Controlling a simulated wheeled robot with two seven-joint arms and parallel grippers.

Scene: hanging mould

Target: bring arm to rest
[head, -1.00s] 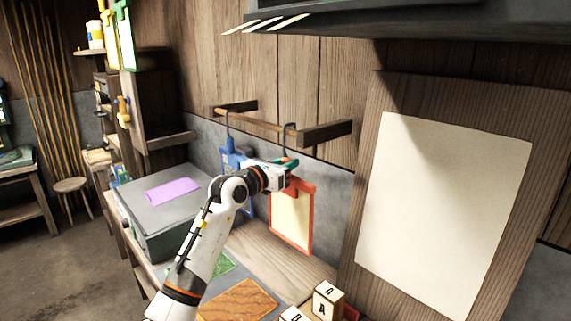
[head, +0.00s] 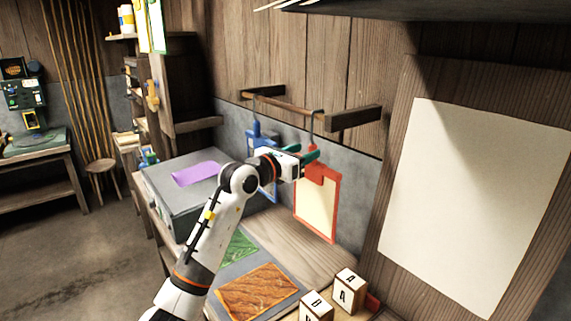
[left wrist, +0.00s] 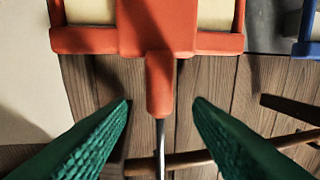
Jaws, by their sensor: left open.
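A red-framed mould (head: 317,203) with a cream panel hangs by a hook from the wooden rail (head: 283,105). A blue-framed mould (head: 262,140) hangs to its left, partly hidden by my left arm. My left gripper (head: 311,157) is at the top of the red mould, its green fingers apart. In the left wrist view the red mould (left wrist: 158,28) fills the top. Its handle (left wrist: 160,85) and dark hook stand between the open fingers (left wrist: 160,110), with gaps on both sides. My right gripper is not in view.
Below are a grey box with a purple sheet (head: 196,174), a green sheet (head: 238,248), a brown wood-patterned sheet (head: 257,291) and lettered blocks (head: 349,289). A large board with cream paper (head: 470,200) stands at right. A dark shelf overhangs at top right.

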